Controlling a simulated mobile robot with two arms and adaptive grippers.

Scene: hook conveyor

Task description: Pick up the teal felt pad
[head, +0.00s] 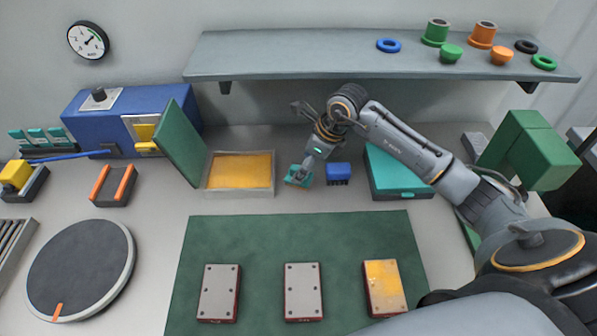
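The teal felt pad (292,175) is a small teal piece on the grey worktop, just right of the open box with a yellow bottom. My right gripper (307,168) reaches down from above, and its fingertips are at the pad, partly covering it. The fingers are small and overlap the pad, so I cannot tell whether they are closed on it or whether it is lifted. My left gripper is not in view.
A blue brush (338,172) stands close right of the pad, then a teal case (400,193). The open box (240,190) is on the left. A shelf (300,60) overhangs behind. In front, a green mat (260,236) holds three plates.

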